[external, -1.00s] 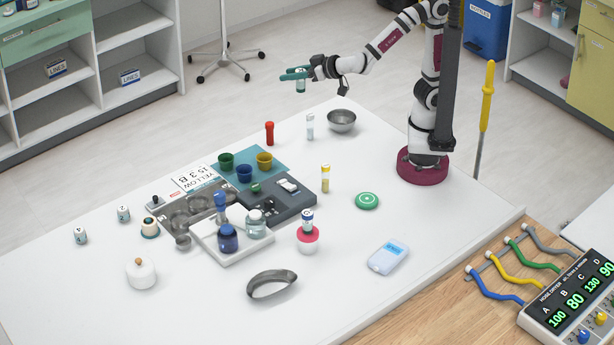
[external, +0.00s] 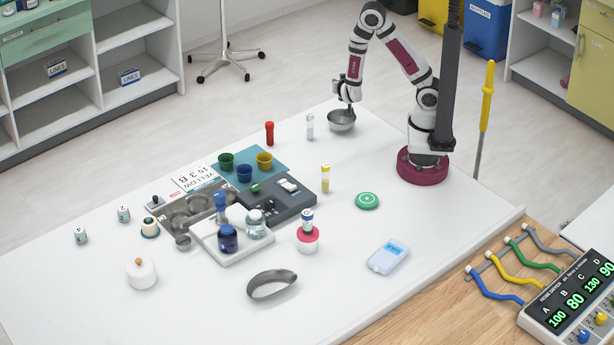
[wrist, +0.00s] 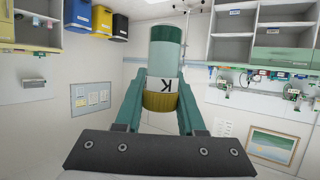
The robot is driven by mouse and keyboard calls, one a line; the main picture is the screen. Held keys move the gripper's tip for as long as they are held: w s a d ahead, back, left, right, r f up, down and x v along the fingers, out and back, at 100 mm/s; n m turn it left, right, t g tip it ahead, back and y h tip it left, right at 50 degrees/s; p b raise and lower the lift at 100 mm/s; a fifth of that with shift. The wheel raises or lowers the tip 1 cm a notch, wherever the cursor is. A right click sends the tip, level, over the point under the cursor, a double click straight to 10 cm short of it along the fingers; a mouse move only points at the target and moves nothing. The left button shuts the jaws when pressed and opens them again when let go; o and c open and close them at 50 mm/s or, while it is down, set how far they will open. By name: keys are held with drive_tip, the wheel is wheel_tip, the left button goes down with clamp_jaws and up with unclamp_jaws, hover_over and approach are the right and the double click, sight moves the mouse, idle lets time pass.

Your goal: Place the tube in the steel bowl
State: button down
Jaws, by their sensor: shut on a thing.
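The steel bowl (external: 341,123) stands at the far edge of the white table, to the left of my base. My gripper (external: 342,94) is right at the bowl, over its far side in the external view. In the wrist view my gripper (wrist: 160,92) is shut on a small teal vial (wrist: 162,62) with a white label marked K and an olive-gold end. The held vial cannot be made out in the external view. Standing on the table are a red tube (external: 269,134), a clear tube (external: 310,126) and a yellow tube (external: 325,179).
Left and front of the bowl are a teal mat with coloured cups (external: 245,173), a grey tray (external: 293,205) and several vials. A green disc (external: 367,201) lies in front of my base. A kidney dish (external: 271,285) is nearer the front.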

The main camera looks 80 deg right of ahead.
hover_over(338, 125)
wheel_tip(338, 125, down, 9)
drive_tip(key=shift+s+r, duration=0.1)
idle(0.3)
drive_tip(key=shift+c, duration=2.2)
unclamp_jaws()
drive_tip(key=shift+r, duration=0.15)
wheel_tip(338, 125, up, 7)
